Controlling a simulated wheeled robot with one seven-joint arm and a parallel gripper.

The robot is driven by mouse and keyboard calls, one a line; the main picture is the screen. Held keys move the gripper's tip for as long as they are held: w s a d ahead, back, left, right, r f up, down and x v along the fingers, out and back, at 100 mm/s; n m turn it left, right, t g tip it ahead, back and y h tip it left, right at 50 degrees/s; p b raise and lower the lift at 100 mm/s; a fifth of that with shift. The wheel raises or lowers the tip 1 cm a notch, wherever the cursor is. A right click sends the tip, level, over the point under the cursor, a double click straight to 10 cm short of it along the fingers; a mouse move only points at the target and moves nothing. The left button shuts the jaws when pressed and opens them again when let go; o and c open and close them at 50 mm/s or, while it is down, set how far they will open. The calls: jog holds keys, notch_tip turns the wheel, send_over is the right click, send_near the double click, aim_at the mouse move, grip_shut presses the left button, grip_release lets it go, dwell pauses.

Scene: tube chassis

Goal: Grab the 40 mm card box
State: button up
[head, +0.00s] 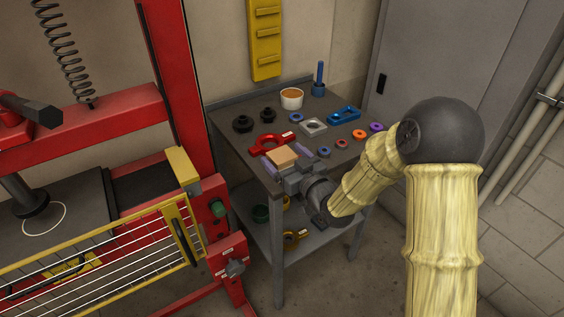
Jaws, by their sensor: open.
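A small tan card-coloured box (288,155) sits near the front left edge of the grey table (252,148) in the head view; its size cannot be read. My gripper (281,156) reaches in from the right at the table's front edge. Its two purple-grey fingers are open, one on each side of the box. I cannot tell whether either finger touches it. The gripper body hides the box's lower near side.
A red press frame (186,100) with a yellow guard stands left.

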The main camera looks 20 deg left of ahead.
aim_at(278, 151)
jog(key=x, duration=0.3)
jog(key=shift+w+a+p, duration=0.1)
jog(key=shift+a+p, duration=0.05)
jog(key=shift+p, duration=0.2)
jog(key=c, duration=1.3)
